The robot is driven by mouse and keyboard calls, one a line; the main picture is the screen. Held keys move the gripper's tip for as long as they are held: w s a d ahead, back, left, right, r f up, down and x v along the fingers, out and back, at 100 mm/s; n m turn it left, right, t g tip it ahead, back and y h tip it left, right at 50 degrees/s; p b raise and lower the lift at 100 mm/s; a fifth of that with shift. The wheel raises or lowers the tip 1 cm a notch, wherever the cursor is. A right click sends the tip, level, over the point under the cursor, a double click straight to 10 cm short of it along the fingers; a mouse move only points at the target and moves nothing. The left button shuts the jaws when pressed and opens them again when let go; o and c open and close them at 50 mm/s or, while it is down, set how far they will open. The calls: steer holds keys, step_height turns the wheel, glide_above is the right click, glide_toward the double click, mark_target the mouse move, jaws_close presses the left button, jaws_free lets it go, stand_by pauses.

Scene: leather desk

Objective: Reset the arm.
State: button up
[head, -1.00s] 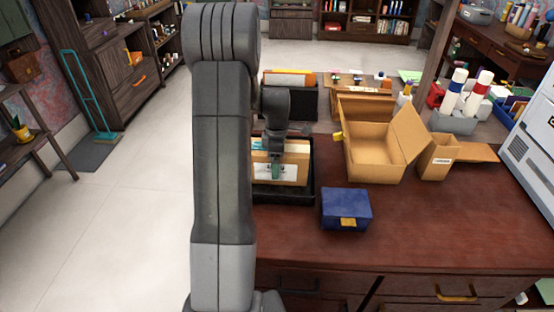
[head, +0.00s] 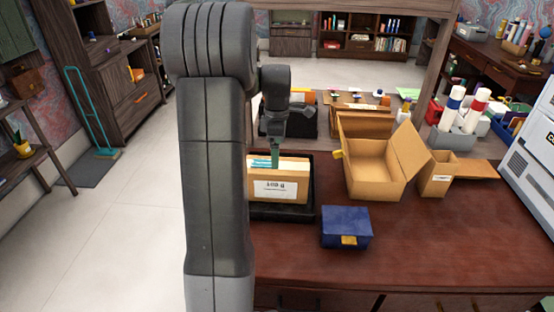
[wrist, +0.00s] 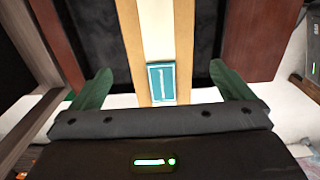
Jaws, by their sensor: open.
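My gripper (head: 275,155) hangs above the back of a black tray (head: 283,213) at the left end of the desk. In the wrist view its two green fingers (wrist: 160,90) stand wide apart, one on each side of a tan file box (wrist: 132,40) seen from above. The box also shows in the head view (head: 279,188), upright in the tray with a white label on its front and teal-tabbed contents at its top. Nothing is held between the fingers. My arm hides the desk's left edge in the head view.
A blue box (head: 346,227) with a yellow clasp sits right of the tray. An open cardboard box (head: 375,170) and a smaller carton (head: 437,176) stand farther right. Paper rolls (head: 466,108) stand behind. The desk's front right surface (head: 440,240) is clear.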

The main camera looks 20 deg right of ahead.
mark_target(277, 174)
steer(key=shift+r, duration=0.35)
step_height(277, 174, down, 12)
steer(key=shift+w+r, duration=0.1)
steer(key=shift+r, duration=1.6)
